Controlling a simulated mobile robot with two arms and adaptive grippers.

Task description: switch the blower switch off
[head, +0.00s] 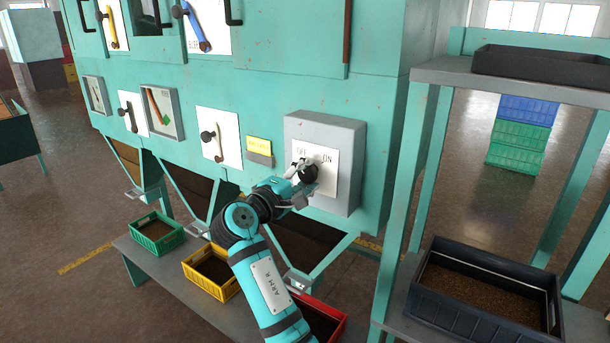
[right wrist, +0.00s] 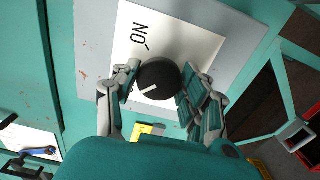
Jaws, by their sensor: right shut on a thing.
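The blower switch is a round black knob (head: 308,174) on a white plate marked OFF and ON, on the front of a grey box (head: 351,177). My right gripper (head: 304,176) is at the knob. In the right wrist view, the black knob (right wrist: 160,75) sits between the two fingers of my right gripper (right wrist: 155,88), which are shut on its sides. The knob's white mark points to the lower left there, away from the ON word. The OFF word is hidden in that view. My left gripper is not in view.
A yellow label (head: 259,144) and another plate with a black-knobbed lever (head: 212,141) are left of the box. Below are green (head: 157,246) and yellow (head: 187,270) crates on a bench. A shelf stand with a dark crate (head: 480,321) stands close on the right.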

